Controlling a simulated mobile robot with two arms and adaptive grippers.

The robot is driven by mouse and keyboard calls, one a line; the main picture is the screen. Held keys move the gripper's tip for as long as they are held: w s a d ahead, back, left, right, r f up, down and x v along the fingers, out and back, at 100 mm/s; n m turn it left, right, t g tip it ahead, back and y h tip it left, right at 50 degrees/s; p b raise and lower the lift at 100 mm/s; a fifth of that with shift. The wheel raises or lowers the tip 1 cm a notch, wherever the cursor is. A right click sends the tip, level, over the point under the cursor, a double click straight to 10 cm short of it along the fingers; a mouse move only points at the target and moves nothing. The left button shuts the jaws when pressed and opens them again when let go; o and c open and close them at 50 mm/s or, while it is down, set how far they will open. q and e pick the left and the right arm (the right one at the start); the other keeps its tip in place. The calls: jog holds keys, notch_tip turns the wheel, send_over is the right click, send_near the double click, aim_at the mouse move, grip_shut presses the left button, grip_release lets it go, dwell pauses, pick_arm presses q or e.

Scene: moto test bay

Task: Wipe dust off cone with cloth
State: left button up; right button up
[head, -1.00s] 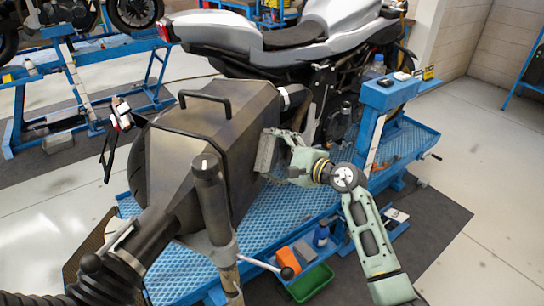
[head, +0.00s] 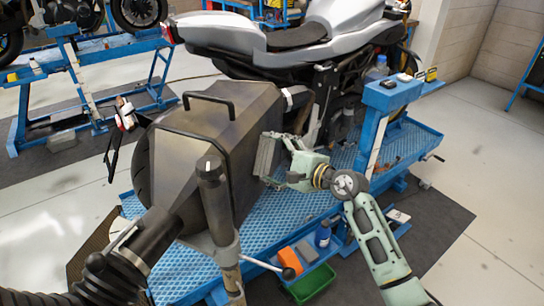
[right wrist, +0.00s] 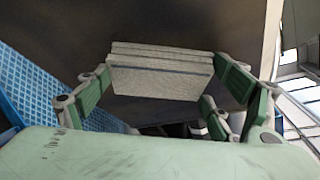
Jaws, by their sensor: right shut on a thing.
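The cone (head: 185,145) is a large dark grey, faceted metal hood with a black handle on top. It stands over the blue lift in the head view, and its dark brownish surface (right wrist: 190,25) fills the upper part of the right wrist view. My right gripper (head: 273,155) is at the cone's right side, shut on a folded grey cloth (right wrist: 160,75). The cloth (head: 265,156) lies close against the cone's right edge in the head view; I cannot tell if it touches. Dust is not clearly visible. My left gripper is out of view.
A ribbed black hose (head: 115,265) joins the cone at lower left, and a stand post (head: 213,195) rises before it. A silver motorcycle (head: 250,40) stands behind on the blue lift (head: 270,225).

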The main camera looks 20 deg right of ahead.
aim_at(259, 181)
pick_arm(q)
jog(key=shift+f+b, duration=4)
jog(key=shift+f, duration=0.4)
pick_arm(e)
jog(key=shift+s+a+f+p, duration=0.2)
jog(key=shift+s+f+p, duration=0.1)
jog(key=shift+f, duration=1.15)
jog(key=shift+s+a+f+p, duration=0.2)
jog(key=shift+f+p, duration=0.1)
jog(key=shift+f, duration=1.2)
jog(key=shift+s+a+f+p, duration=0.2)
jog(key=shift+s+f+p, duration=0.1)
jog(key=shift+f, duration=1.15)
jog(key=shift+r+p, duration=4.25)
jog(key=shift+r, duration=1.05)
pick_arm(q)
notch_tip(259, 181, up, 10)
pick_arm(e)
jog(key=shift+f, duration=0.1)
jog(key=shift+s+d+f+b, duration=0.15)
jog(key=shift+s+d+b, duration=0.15)
jog(key=shift+d, duration=0.2)
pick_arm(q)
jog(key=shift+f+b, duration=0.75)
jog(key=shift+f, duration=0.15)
pick_arm(e)
jog(key=shift+s+d, duration=0.75)
jog(key=shift+d, duration=0.2)
jog(key=shift+s+d, duration=0.7)
jog(key=shift+d, duration=0.25)
